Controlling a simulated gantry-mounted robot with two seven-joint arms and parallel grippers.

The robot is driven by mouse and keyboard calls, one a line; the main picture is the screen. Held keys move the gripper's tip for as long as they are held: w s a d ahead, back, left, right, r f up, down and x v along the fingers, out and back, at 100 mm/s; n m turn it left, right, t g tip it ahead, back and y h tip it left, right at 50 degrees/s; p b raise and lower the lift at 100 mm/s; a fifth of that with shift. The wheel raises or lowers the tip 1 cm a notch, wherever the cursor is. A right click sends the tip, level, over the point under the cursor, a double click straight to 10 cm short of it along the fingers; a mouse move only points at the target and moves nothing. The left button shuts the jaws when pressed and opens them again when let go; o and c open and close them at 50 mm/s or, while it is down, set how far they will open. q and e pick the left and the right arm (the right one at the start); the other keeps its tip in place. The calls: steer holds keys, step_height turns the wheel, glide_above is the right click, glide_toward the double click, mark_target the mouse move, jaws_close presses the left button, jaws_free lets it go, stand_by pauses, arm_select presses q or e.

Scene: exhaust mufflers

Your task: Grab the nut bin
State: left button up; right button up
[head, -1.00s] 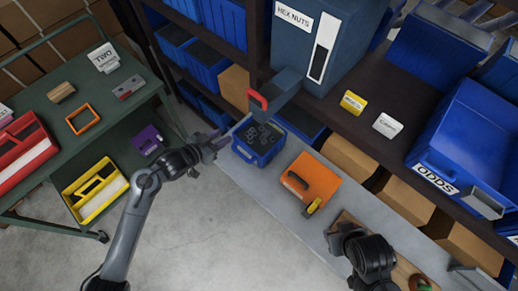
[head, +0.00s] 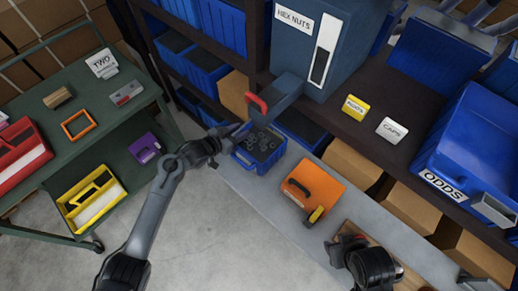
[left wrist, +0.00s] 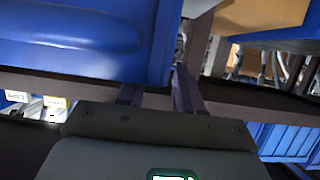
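The nut bin (head: 258,160) is a small blue bin holding dark nuts. It stands on the grey bench under the hex nuts dispenser (head: 318,45). My left gripper (head: 238,130) is at the bin's upper left edge in the head view. In the left wrist view a blue bin wall (left wrist: 80,35) fills the upper left, close to my left gripper's fingers (left wrist: 158,88). The fingers are apart; I cannot tell whether they touch the bin. My right gripper (head: 346,246) is low over the bench, and its fingers are not clear.
An orange case (head: 313,187) lies on the bench right of the bin. The dispenser's spout with a red handle (head: 257,103) overhangs the bin. A blue odds bin (head: 475,150) is on the shelf at right. A green cart (head: 75,140) stands at left.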

arm_select(q)
steer(key=shift+x, duration=0.8)
jaws_close()
stand_by(0.9)
